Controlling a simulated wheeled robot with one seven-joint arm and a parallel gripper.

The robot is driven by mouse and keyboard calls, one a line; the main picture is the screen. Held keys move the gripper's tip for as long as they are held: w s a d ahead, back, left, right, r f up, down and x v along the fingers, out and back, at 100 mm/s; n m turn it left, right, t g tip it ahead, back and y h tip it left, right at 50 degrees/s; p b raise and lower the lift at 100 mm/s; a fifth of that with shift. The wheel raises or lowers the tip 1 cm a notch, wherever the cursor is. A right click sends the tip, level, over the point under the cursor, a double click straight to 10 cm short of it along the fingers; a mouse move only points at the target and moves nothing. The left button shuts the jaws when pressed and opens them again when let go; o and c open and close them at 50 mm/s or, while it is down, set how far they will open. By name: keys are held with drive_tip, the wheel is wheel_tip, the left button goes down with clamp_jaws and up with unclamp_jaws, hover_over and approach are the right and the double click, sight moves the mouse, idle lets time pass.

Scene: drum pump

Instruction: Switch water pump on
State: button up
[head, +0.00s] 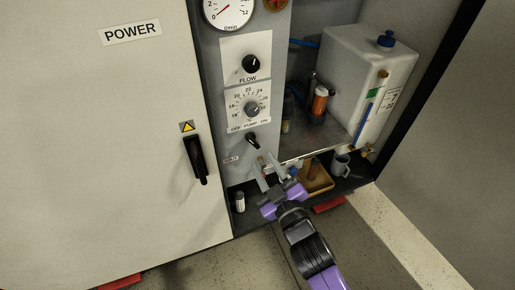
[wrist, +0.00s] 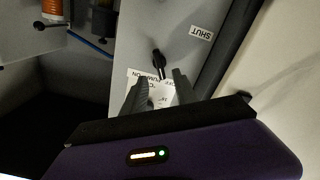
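The pump switch (head: 253,141) is a small black knob on the grey control panel, under the label "OFF PUMP ON" (head: 249,127). It sits slanted, its upper end toward the left, the OFF side. It also shows in the wrist view (wrist: 158,61), upside down, just beyond the fingertips, with the label partly hidden by the fingers. My gripper (head: 266,171) is purple and black with grey fingers. It is just below and right of the switch in the head view. In the wrist view my gripper (wrist: 160,82) is open and empty, and I see no contact with the switch.
Above the switch are a temperature dial (head: 251,109), a flow knob (head: 251,64) and a gauge (head: 228,10). Left is the POWER cabinet door with a black handle (head: 196,159). Right are a metal shelf (head: 300,146), a white tank (head: 352,70) and a tray (head: 318,182).

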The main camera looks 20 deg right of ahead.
sight(254, 144)
drive_tip(key=shift+w+d, duration=0.15)
drive_tip(key=shift+w, duration=3.7)
clamp_jaws()
